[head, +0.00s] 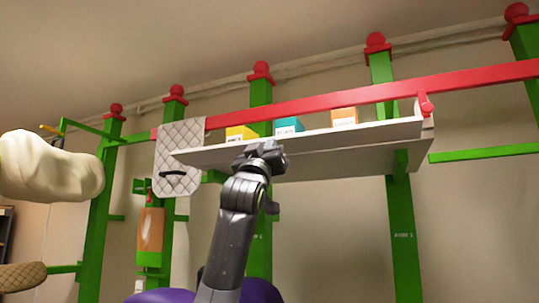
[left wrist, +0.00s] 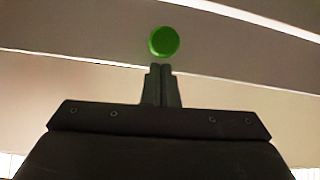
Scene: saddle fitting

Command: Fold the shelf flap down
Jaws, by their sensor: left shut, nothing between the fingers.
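The white shelf flap (head: 360,134) stands out level under the red rail in the head view, with small boxes along it. My left gripper (head: 266,148) is at the flap's front underside, left of its middle. In the left wrist view its two fingers (left wrist: 161,68) are shut together with nothing between them. A round green button-like disc (left wrist: 164,41) shows just beyond the fingertips on a pale surface. I cannot tell whether the fingertips touch it. The disc does not show in the head view. My right gripper is not in view.
A yellow box (head: 241,133), a teal box (head: 288,127) and an orange box (head: 344,117) sit on the flap. A quilted grey pad (head: 180,150) hangs over the red rail (head: 390,93) at left. Green posts (head: 402,235) stand behind. The space below the flap's right part looks clear.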

